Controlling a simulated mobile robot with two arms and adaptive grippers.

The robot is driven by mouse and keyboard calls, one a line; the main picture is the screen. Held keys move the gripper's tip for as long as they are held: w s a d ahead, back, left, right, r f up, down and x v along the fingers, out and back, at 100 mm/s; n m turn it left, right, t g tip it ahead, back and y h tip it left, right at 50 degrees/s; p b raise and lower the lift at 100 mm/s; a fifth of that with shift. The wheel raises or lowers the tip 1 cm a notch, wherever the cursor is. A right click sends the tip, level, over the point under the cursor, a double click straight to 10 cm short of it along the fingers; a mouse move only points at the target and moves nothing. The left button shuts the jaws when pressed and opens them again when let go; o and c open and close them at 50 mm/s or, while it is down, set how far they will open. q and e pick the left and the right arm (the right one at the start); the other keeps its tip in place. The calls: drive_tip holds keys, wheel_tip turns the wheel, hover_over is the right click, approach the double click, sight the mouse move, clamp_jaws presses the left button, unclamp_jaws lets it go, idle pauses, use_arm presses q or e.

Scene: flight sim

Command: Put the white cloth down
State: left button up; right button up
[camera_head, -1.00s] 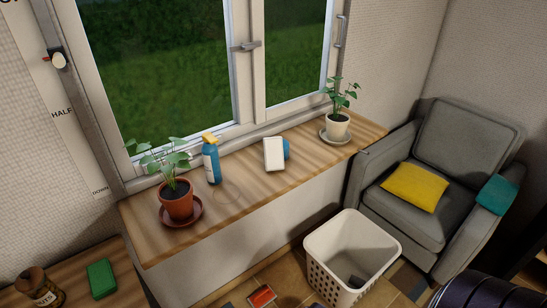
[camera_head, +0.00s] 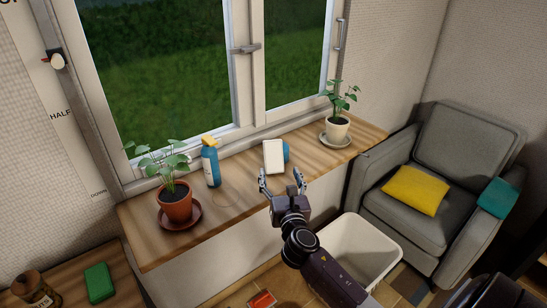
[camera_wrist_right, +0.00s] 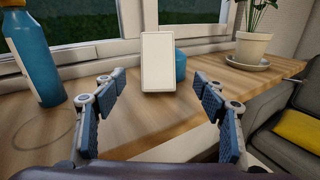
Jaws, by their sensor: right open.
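My right gripper (camera_head: 281,181) is open and empty at the sill's front edge, pointing toward the white piece. In the right wrist view its fingers (camera_wrist_right: 158,80) stand either side of the white piece, apart from it. My left gripper is not in view.
A blue spray bottle (camera_head: 211,164) and a terracotta plant pot (camera_head: 176,203) stand left on the sill (camera_head: 235,192); a white plant pot (camera_head: 337,130) stands right. The window is behind. A white basket (camera_head: 375,245) is below, beside a grey armchair (camera_head: 462,139).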

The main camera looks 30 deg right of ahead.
sight(274, 155)
drive_tip(key=shift+w+d+r+n, duration=0.1)
drive_tip(key=shift+w+r+n, duration=0.15)
drive_tip(key=shift+w+n, duration=0.2)
drive_tip(key=shift+w+d+r, duration=0.1)
drive_tip(key=shift+w, duration=0.2)
drive_tip(key=shift+x, duration=3.45)
drive_tip(key=shift+c, duration=0.4)
drive_tip(key=c, duration=1.1)
drive_tip(key=shift+r, duration=0.1)
